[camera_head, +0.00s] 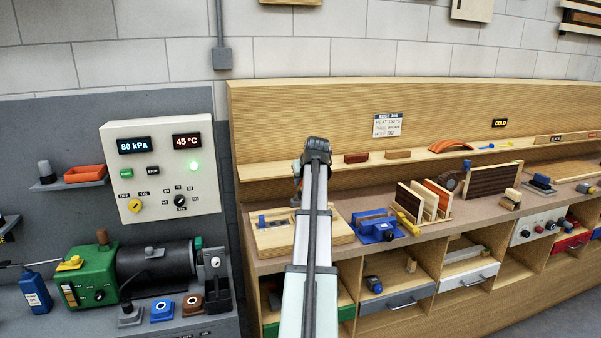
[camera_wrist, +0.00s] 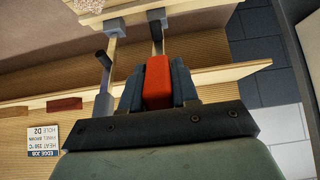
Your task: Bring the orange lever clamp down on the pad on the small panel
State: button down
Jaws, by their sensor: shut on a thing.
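In the wrist view, my gripper (camera_wrist: 157,68) is shut on an orange block-shaped piece (camera_wrist: 157,85), which looks like the handle of the orange lever clamp. The piece sits between the two dark fingers. Beyond the fingers, two slim bars with grey blocks and dark ends (camera_wrist: 105,65) reach toward a pale wooden edge (camera_wrist: 200,14). In the head view, my arm covers most of the gripper and clamp; only a sliver of orange (camera_head: 298,184) shows. A light wooden board (camera_head: 284,238) lies below on the bench. The small panel and pad cannot be clearly made out.
A blue device (camera_head: 378,227) and a rack of upright panels (camera_head: 424,203) stand just right of the board. A long shelf (camera_head: 270,170) runs behind.

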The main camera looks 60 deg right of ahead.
jog(key=shift+s+a+f+t+h, duration=0.65)
jog(key=shift+f+t+h, duration=0.2)
jog(key=shift+f, duration=0.45)
jog(key=shift+s+a+f+t+h, duration=0.6)
jog(key=shift+f+t+h, duration=0.2)
jog(key=shift+f, duration=0.55)
jog(key=shift+s+a+f+t+h, duration=0.65)
jog(key=shift+f+t+h, duration=0.2)
jog(key=shift+f, duration=0.45)
jog(key=c, duration=0.9)
grip_release()
jog(key=v, duration=1.2)
jog(key=shift+f, duration=0.1)
